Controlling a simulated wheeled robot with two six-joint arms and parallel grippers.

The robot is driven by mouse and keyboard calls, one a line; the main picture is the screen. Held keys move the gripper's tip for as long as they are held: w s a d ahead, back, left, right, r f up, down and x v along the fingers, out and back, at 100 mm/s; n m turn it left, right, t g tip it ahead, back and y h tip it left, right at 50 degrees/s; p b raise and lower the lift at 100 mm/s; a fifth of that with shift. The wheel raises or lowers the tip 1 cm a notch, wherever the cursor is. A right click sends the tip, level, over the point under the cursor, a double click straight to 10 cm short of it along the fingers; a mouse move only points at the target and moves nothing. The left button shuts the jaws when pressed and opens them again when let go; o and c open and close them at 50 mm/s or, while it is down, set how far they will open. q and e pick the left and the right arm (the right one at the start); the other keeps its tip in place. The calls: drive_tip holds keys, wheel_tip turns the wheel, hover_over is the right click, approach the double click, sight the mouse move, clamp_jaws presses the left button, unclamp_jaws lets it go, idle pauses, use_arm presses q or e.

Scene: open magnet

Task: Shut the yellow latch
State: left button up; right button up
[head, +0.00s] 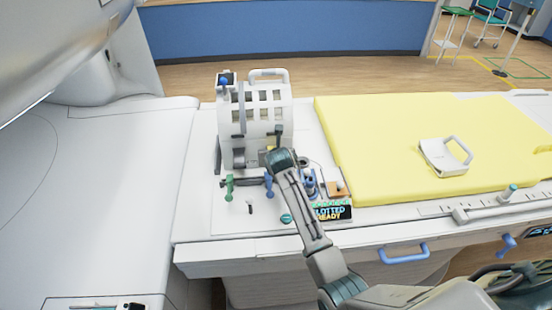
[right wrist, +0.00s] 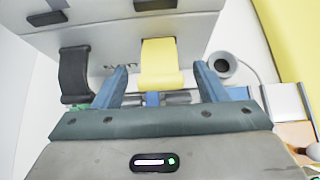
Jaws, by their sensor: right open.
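The yellow latch (right wrist: 160,62) is a flap on the front of the white slotted housing (right wrist: 120,40), in the right wrist view. A small bit of it shows in the head view (head: 270,148), mostly hidden by my right gripper. My right gripper (right wrist: 161,70) is open, with one blue finger on each side of the latch. I cannot tell whether the fingers touch it. In the head view, my right gripper (head: 277,152) is at the housing's lower front (head: 262,100). My left gripper is not in view.
A black latch (right wrist: 75,75) is left of the yellow one. A grey round port (right wrist: 223,64) is close to the right finger. Green (head: 229,187) and blue (head: 269,185) handles stand before the housing. A yellow mattress (head: 380,150) lies to the right.

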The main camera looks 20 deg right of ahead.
drive_tip(key=b+v, duration=0.1)
drive_tip(key=v, duration=0.6)
drive_tip(key=shift+b, duration=0.3)
drive_tip(key=shift+c, duration=0.3)
wheel_tip(320, 180, down, 5)
drive_tip(key=s+t+h+b, duration=0.2)
drive_tip(key=t+b, duration=0.3)
drive_tip(key=t, duration=0.2)
drive_tip(key=x, duration=0.9)
drive_tip(key=shift+w+a+f, duration=0.2)
drive_tip(key=shift+w+f, duration=0.05)
